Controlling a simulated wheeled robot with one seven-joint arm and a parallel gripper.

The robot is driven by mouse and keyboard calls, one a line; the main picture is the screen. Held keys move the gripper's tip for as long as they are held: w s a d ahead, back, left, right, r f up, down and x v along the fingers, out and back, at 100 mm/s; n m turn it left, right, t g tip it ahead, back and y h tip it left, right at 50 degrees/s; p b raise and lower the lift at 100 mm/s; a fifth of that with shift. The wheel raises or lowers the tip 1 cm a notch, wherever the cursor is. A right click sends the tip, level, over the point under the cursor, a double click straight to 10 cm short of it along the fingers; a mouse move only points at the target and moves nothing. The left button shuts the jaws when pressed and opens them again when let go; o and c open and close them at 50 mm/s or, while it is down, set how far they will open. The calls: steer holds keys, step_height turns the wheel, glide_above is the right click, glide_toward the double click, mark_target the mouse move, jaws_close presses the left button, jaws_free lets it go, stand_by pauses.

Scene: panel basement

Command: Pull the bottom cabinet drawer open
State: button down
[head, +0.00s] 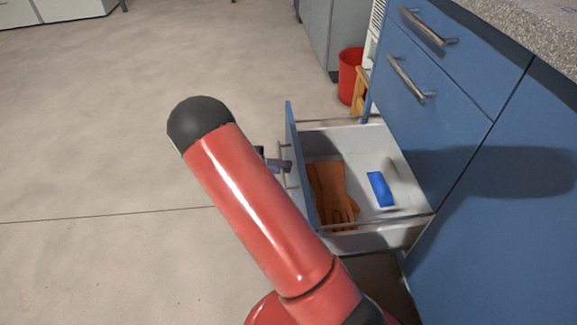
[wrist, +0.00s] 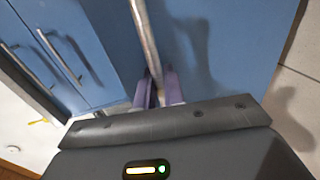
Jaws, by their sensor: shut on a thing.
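The bottom cabinet drawer (head: 370,240) stands well out from the blue cabinet. Its blue front is at the left, and its inside shows from above. Its bar handle (wrist: 146,38) runs between my fingers in the wrist view. My gripper (wrist: 158,88) is shut on this handle with its two purple fingers. In the head view, my gripper (head: 279,166) shows only partly at the drawer front, with the rest hidden behind my red arm. An orange-brown pair of gloves (head: 330,190) and a blue object (head: 380,189) lie in the drawer.
Two blue drawers above, the upper one (head: 470,65) and the one below it (head: 440,120), are shut. A red bin (head: 350,76) stands on the floor beyond the open drawer. The floor (head: 90,140) to the left is clear.

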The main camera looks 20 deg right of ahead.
steer(key=shift+f, duration=0.1)
steer(key=c, duration=1.6)
jaws_free()
steer(key=shift+c, duration=0.2)
steer(key=v, duration=0.7)
steer(key=shift+a, duration=0.4)
steer(key=shift+w+p, duration=0.1)
steer(key=shift+p, duration=0.2)
steer(key=s+r+n+t+y+p, duration=0.1)
steer(key=s+r+t+y+p, duration=0.3)
steer(key=s+r+y, duration=0.3)
steer(key=s+a+r+n+t+y+p, duration=0.1)
steer(key=s+r+t+y+p, duration=0.4)
steer(key=s+r, duration=1.3)
step_height(320, 180, up, 5)
steer(key=n+t+y, duration=0.1)
steer(key=y, duration=0.2)
steer(key=shift+s+n, duration=0.3)
steer(key=shift+s, duration=0.05)
